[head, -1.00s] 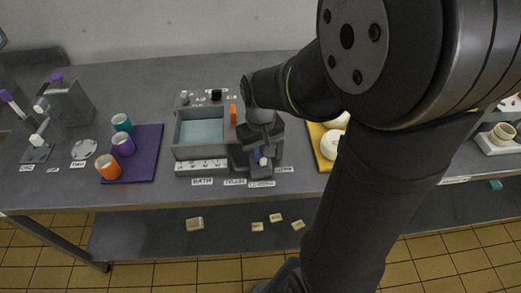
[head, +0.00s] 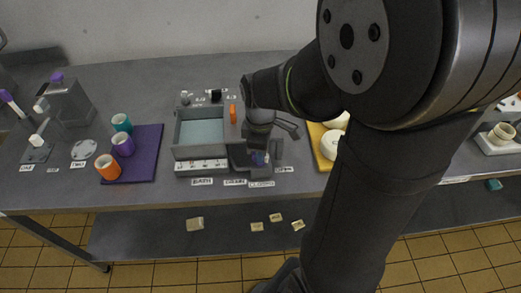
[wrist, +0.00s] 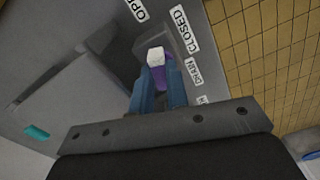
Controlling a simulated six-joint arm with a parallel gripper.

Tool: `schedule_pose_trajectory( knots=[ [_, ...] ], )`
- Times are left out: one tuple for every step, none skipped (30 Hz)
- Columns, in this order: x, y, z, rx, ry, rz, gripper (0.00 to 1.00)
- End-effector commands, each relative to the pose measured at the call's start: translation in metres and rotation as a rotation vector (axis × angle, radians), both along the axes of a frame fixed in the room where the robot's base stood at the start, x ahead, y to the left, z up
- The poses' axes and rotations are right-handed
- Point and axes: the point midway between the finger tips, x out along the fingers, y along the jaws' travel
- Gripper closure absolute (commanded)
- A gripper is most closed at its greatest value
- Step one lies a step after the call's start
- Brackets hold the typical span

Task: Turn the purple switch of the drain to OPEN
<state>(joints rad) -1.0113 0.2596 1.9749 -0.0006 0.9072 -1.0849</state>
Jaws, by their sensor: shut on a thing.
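The purple switch (wrist: 159,73) with a white end sits between the blue fingers of my gripper (wrist: 158,88) in the wrist view. The fingers are shut on it from both sides. The CLOSED label (wrist: 185,30) and the OPEN label (wrist: 137,8) lie beyond it, with the DRAIN label (wrist: 194,73) to its right. In the head view my gripper (head: 260,157) reaches down over the drain unit at the bench front and mostly hides the switch. There the OPEN label (head: 284,169) is right of the gripper and the CLOSED label (head: 261,184) is in front. I cannot tell the switch's exact setting.
The grey bath (head: 176,132) stands just left of my gripper, with an orange piece (head: 233,113) at its right side. A purple mat (head: 148,165) with several cups is farther left. A yellow tray (head: 318,145) with white pieces is to the right.

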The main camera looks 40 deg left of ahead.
Motion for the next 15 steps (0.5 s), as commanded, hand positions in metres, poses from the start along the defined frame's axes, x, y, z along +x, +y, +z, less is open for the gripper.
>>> schedule_pose_trajectory(
  knots=[
    [-0.0001, 0.0008, 0.0001, 0.002, 0.0, 0.034, 1.0],
    [-0.0001, 0.0008, 0.0001, 0.002, 0.0, 0.055, 1.0],
    [-0.0001, 0.0008, 0.0001, 0.002, 0.0, 0.082, 1.0],
    [-0.0001, 0.0008, 0.0001, 0.002, 0.0, 0.102, 1.0],
    [-0.0001, 0.0008, 0.0001, 0.002, 0.0, 0.12, 1.0],
    [-0.0001, 0.0008, 0.0001, 0.002, 0.0, 0.143, 1.0],
    [-0.0001, 0.0008, 0.0001, 0.002, 0.0, 0.16, 1.0],
    [-0.0001, 0.0008, 0.0001, 0.002, 0.0, 0.173, 1.0],
    [-0.0002, 0.0008, 0.0001, 0.002, 0.0, 0.192, 1.0],
    [-0.0002, 0.0008, 0.0001, 0.002, 0.0, 0.203, 1.0],
    [-0.0002, 0.0008, 0.0001, 0.002, 0.0, 0.215, 1.0],
    [-0.0002, 0.0008, 0.0001, 0.002, 0.0, 0.228, 1.0],
    [-0.0002, 0.0008, 0.0001, 0.002, 0.0, 0.236, 1.0],
    [-0.0002, 0.0008, 0.0001, 0.002, 0.0, 0.244, 1.0],
    [-0.0002, 0.0008, 0.0001, 0.002, 0.0, 0.253, 1.0]
  ],
)
